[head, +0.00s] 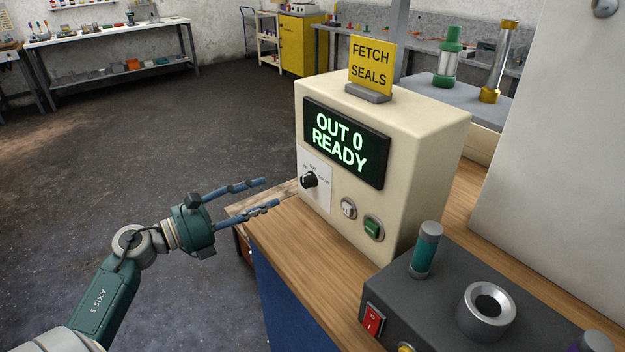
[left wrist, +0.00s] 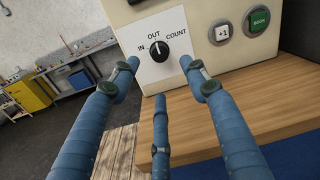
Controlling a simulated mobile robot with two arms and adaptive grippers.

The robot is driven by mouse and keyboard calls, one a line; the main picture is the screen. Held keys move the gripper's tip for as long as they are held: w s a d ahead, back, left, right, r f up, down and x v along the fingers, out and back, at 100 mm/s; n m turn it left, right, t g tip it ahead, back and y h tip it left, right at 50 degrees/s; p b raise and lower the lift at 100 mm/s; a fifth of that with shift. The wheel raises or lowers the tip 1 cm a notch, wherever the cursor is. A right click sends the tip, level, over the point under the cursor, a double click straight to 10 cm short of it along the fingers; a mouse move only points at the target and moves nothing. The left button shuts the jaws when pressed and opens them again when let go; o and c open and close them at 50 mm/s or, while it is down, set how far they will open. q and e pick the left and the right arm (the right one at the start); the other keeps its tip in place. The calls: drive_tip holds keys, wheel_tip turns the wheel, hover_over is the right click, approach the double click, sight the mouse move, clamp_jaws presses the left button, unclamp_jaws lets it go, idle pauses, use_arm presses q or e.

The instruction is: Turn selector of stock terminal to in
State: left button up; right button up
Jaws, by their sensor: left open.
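The stock terminal (head: 430,130) is a cream box on a wooden bench, with a lit screen (head: 345,143) reading "OUT 0 READY". Its selector (head: 309,180) is a black round knob on a white plate. In the left wrist view the selector (left wrist: 158,50) sits among the labels IN, OUT and COUNT, and its white mark points up toward OUT. My left gripper (head: 272,193) is open and empty, in front of and to the left of the terminal, its fingers pointing at the panel and apart from the knob. My right gripper is not in view.
Right of the knob are a white "+1" button (left wrist: 222,34) and a green button (left wrist: 259,20). A yellow "FETCH SEALS" sign (head: 372,65) stands on the terminal. A dark box (head: 480,270) with a red switch stands nearer. The floor at left is clear.

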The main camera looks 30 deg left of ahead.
sight(303, 182)
use_arm(q)
drive_tip(key=p+x, duration=0.2)
drive_tip(key=x, duration=0.5)
drive_tip(key=shift+w+d+r+p, duration=0.1)
drive_tip(key=shift+w+r+p, duration=0.05)
drive_tip(key=shift+w+p, duration=0.2)
drive_tip(key=shift+x, duration=1.15)
drive_tip(key=shift+w+d, duration=0.1)
drive_tip(key=shift+w, duration=0.2)
drive_tip(key=shift+w+f, duration=0.1)
drive_tip(key=shift+f, duration=0.2)
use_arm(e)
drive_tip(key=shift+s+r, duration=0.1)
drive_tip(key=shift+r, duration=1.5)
use_arm(q)
drive_tip(key=c, duration=1.2)
drive_tip(key=shift+o, duration=0.2)
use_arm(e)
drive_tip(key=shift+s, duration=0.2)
